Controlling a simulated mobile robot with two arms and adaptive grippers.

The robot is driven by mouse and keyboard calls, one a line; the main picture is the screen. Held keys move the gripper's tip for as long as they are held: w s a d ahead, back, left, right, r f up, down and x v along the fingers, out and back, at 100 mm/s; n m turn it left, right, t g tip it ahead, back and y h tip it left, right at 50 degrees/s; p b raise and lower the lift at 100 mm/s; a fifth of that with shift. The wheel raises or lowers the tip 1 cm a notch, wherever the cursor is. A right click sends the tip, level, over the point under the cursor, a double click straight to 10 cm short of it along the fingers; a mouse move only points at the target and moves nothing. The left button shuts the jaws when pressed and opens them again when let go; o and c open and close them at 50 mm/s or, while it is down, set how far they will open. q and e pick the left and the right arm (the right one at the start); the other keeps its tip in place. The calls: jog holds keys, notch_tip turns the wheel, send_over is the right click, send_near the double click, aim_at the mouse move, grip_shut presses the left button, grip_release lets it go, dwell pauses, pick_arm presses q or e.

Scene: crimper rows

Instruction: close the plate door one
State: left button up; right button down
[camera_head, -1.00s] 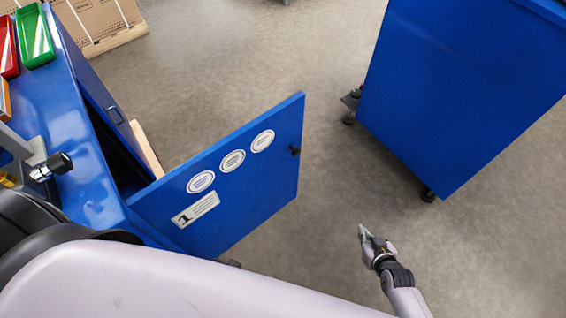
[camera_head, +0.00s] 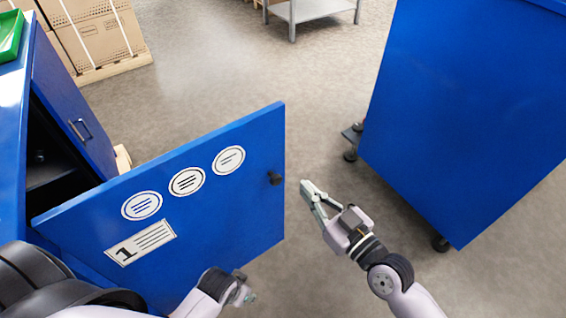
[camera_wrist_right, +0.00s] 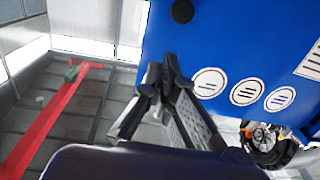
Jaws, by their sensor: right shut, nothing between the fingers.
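The plate door one is a blue panel (camera_head: 215,215) with a "1" label and three round white stickers. It stands swung open from the blue cabinet (camera_head: 12,150) at the left. A small dark knob (camera_head: 275,178) sits near its free edge. My right gripper (camera_head: 307,187) is shut and empty, just right of that edge, apart from it in the head view. In the right wrist view, the shut fingertips (camera_wrist_right: 165,78) show before the door (camera_wrist_right: 225,45), with the knob (camera_wrist_right: 182,12) above. My left gripper (camera_head: 242,291) is at the bottom, by the door's lower edge; its fingers are unclear.
Another blue cabinet door (camera_head: 75,110) with a handle is open behind. A blue wheeled cabinet (camera_head: 465,120) stands at the right. Boxes (camera_head: 95,35) and a grey table (camera_head: 310,10) are at the back. Grey floor between is clear.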

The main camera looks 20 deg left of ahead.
aim_at(276, 155)
jog(key=x, duration=1)
jog(key=shift+w, duration=0.15)
jog(key=shift+a, duration=0.1)
